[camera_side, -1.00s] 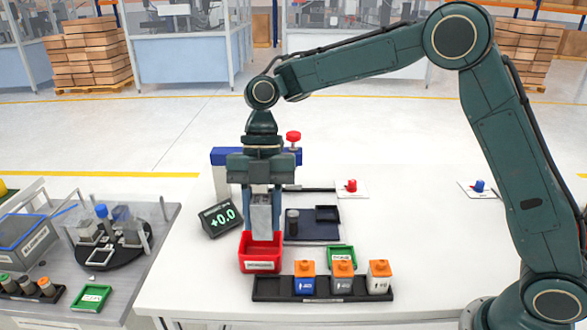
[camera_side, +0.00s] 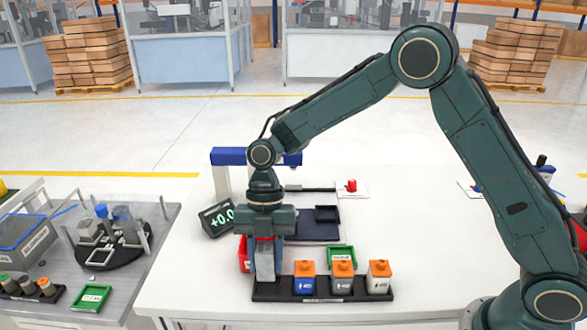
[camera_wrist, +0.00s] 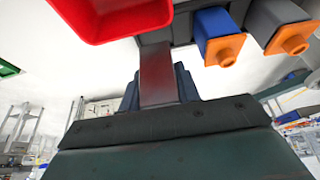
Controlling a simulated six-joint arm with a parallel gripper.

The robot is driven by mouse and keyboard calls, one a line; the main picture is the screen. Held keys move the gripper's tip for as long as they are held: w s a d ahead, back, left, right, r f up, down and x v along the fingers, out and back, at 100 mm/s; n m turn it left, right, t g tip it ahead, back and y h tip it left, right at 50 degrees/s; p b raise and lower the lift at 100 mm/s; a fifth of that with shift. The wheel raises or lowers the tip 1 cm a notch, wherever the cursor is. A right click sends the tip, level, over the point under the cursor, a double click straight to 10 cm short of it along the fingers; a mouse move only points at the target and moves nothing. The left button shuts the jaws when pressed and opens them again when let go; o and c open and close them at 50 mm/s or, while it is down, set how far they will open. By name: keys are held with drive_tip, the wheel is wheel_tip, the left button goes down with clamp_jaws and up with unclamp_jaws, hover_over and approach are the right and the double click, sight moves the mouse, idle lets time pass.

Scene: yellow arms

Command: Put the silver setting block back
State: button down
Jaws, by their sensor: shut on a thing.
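My gripper (camera_side: 264,258) is shut on the silver setting block (camera_side: 265,266) and holds it upright at the left end of the black rack (camera_side: 333,297). The block's lower end is at the rack's empty left place; I cannot tell whether it touches the rack. In the wrist view the block (camera_wrist: 157,75) stands between my fingers, with a reddish sheen, and its far end meets the dark rack (camera_wrist: 181,28). The rack also holds a blue block (camera_side: 304,281), a grey block (camera_side: 343,280) and a white block (camera_side: 379,281), each with an orange top.
A red bin (camera_side: 243,256) stands close behind and left of my gripper, partly hidden. A green tray (camera_side: 341,256) lies behind the rack. A display (camera_side: 216,219) and a dark blue plate (camera_side: 318,230) are further back. The table's front is clear.

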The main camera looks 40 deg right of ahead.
sight(267, 273)
drive_tip(key=shift+f, duration=2.05)
drive_tip(key=shift+f, duration=0.1)
drive_tip(key=c, duration=1)
unclamp_jaws()
drive_tip(key=v, duration=1.2)
drive_tip(key=shift+s+r, duration=0.1)
drive_tip(key=shift+r, duration=0.15)
